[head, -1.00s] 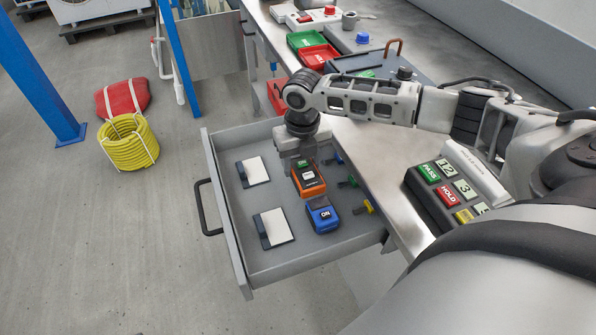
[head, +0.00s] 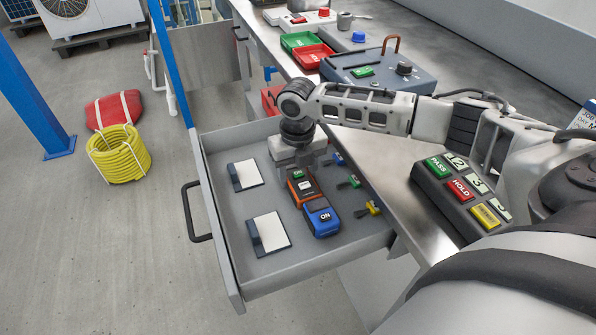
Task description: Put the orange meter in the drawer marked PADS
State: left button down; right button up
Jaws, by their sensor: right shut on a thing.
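The orange meter (head: 304,191) is inside the open grey drawer (head: 284,276). My right gripper (head: 299,166) points down and is shut on the far end of the meter. The fingertips are partly hidden by the gripper's body. The meter's near end meets or overlaps the blue meter (head: 321,218), marked ON, in this view. I cannot tell whether the orange meter rests on the drawer floor. Two white pads (head: 246,174) (head: 270,233) lie to the left in the drawer. No drawer marking is readable here. My left gripper is not in view.
Small green and yellow-handled items (head: 371,208) lie along the drawer's right side. The metal bench top (head: 372,166) is right of the drawer, with a PASS/HOLD button box (head: 452,190) and a blue-grey case (head: 385,75). A yellow hose coil (head: 119,154) lies on the floor.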

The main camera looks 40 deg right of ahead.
aim_at(298, 172)
jog(key=o, duration=1.1)
notch_tip(298, 172, up, 12)
jog(key=shift+r+p, duration=0.15)
jog(key=shift+p, duration=0.75)
